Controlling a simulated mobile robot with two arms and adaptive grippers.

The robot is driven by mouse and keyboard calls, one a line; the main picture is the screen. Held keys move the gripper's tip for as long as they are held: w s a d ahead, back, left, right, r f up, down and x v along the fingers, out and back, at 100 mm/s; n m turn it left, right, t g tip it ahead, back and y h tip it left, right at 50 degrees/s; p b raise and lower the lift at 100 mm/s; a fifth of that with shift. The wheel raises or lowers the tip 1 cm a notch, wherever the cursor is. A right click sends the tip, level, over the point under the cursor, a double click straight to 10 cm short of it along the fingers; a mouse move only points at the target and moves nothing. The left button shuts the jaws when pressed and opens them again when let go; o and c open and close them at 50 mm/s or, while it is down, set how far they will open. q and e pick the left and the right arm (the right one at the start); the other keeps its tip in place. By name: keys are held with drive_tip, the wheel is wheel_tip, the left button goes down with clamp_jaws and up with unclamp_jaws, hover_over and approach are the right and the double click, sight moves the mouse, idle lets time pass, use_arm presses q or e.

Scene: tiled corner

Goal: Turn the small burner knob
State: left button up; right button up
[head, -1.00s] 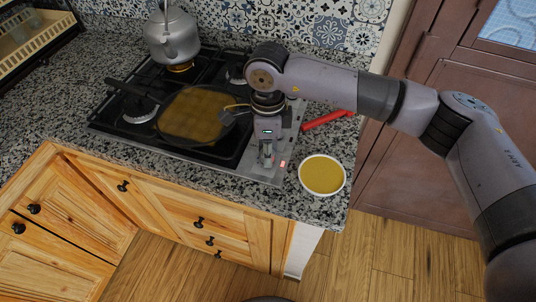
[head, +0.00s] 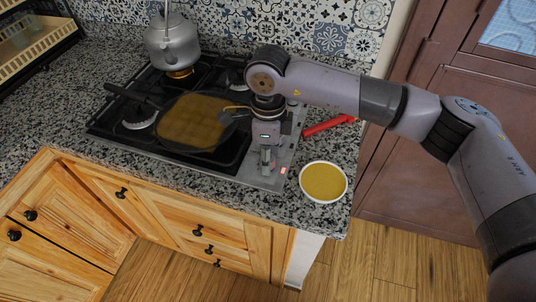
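The stove (head: 240,179) is a black gas hob with a steel control strip along its right side. My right gripper (head: 266,168) points down over the front part of that strip, coming in from the right. Its fingers are small and seen from above, so I cannot tell whether they are open or closed on anything. The small burner knob cannot be made out; the gripper and wrist cover much of the strip. A small reddish light (head: 284,170) glows on the strip just right of the fingers. My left gripper is not in view.
A dark pan (head: 194,120) with yellowish-brown contents sits on the burners, close to my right wrist. A grey kettle (head: 173,42) stands on the back burner. A white bowl (head: 323,181) of yellow contents and a red object (head: 328,125) lie right of the stove.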

drive_tip(key=shift+o, duration=0.7)
drive_tip(key=shift+f, duration=0.1)
wheel_tip(320, 180, up, 12)
drive_tip(key=shift+w, duration=0.2)
drive_tip(key=shift+s, duration=0.1)
